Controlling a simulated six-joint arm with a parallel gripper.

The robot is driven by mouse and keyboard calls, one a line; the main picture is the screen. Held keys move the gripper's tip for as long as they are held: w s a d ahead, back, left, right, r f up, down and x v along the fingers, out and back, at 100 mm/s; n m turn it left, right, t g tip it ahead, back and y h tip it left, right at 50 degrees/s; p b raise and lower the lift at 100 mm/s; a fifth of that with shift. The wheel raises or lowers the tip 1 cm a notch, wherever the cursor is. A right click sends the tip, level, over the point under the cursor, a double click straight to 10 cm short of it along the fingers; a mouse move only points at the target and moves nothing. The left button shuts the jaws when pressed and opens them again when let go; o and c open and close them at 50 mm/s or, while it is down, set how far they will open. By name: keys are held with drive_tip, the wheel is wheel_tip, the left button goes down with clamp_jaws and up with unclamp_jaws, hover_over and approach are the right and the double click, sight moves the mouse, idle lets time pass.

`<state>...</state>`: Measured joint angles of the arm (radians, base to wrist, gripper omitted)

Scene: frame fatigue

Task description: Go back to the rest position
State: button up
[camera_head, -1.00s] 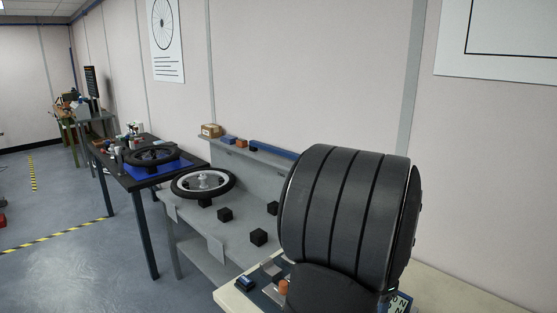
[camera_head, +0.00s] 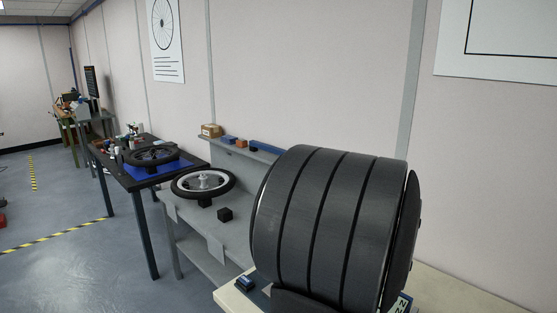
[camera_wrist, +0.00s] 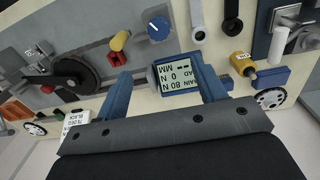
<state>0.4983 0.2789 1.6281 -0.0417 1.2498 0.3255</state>
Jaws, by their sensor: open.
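My gripper (camera_wrist: 157,67) is open in the wrist view, its two blue fingers apart with nothing held between them. A small display (camera_wrist: 178,78) with a blue surround shows between the fingers. In the head view, the large black ribbed cylinder on the right is part of my own arm. It hides the gripper and most of the cream bench (camera_head: 233,300) there.
In the wrist view, a blue knob (camera_wrist: 158,28), a red-and-yellow part (camera_wrist: 118,48), a black disc (camera_wrist: 72,78) and a yellow bottle (camera_wrist: 243,66) lie around the fingers. In the head view, a wheel (camera_head: 190,191) and black block (camera_head: 225,214) sit on the grey bench (camera_head: 235,235).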

drive_tip(key=f+m, duration=0.1)
drive_tip(key=f, duration=0.4)
drive_tip(key=f+m, duration=0.2)
drive_tip(key=f, duration=0.3)
drive_tip(key=s+f+m, duration=0.1)
drive_tip(key=f+m, duration=0.1)
drive_tip(key=f, duration=0.3)
drive_tip(key=shift+d+f, duration=0.1)
drive_tip(key=shift+f, duration=0.3)
drive_tip(key=shift+w+r+m, duration=0.1)
drive_tip(key=shift+r+m, duration=0.05)
drive_tip(key=shift+m, duration=1.55)
drive_tip(key=shift+r+m, duration=0.3)
drive_tip(key=shift+m, duration=0.1)
wheel_tip(320, 180, up, 17)
wheel_tip(320, 180, down, 6)
drive_tip(key=shift+w, duration=0.3)
